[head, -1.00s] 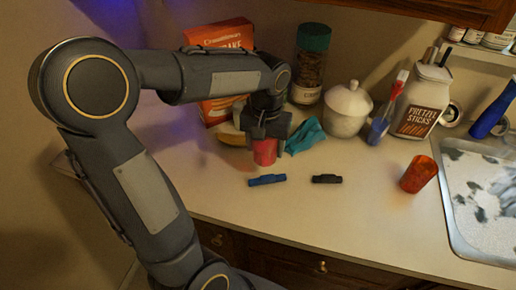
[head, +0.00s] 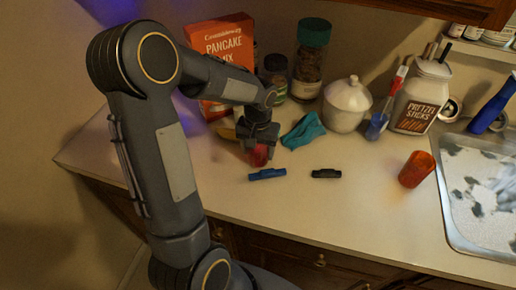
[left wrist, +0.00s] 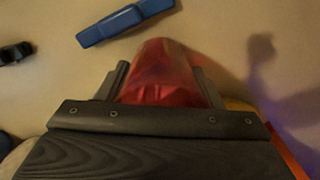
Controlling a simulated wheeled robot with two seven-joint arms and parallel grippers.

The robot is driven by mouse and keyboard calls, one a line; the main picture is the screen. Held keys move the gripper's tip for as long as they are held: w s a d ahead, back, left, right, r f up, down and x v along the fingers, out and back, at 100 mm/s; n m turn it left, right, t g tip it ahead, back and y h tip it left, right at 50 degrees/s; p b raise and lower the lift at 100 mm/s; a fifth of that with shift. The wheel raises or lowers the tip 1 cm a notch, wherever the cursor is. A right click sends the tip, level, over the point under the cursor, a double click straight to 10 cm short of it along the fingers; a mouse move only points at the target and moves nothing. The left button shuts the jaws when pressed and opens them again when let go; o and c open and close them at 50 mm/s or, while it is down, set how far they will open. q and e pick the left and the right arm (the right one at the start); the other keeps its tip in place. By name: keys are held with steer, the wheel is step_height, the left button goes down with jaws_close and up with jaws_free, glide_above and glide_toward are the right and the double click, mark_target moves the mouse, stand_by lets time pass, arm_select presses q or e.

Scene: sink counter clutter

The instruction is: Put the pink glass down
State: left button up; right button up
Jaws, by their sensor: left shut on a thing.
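The pink glass (head: 259,156) is between the fingers of my left gripper (head: 258,147), over the counter near the pancake mix box. In the left wrist view the glass (left wrist: 160,75) looks translucent red-pink, and my left gripper (left wrist: 162,85) has a finger on each side of it. The gripper is shut on the glass. The glass is at or just above the counter; I cannot tell whether its base touches. My right gripper is not in view.
A blue clip (head: 267,174) and a black clip (head: 326,173) lie in front of the glass. A teal cloth (head: 303,131) is just to its right. An orange glass (head: 416,169) stands tilted-looking near the sink (head: 450,222). The pancake box (head: 222,45) is behind. The front counter is clear.

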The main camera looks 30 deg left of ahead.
arm_select(q)
steer(key=shift+f, duration=0.2)
steer(key=o, duration=1.1)
steer(key=shift+r, duration=0.15)
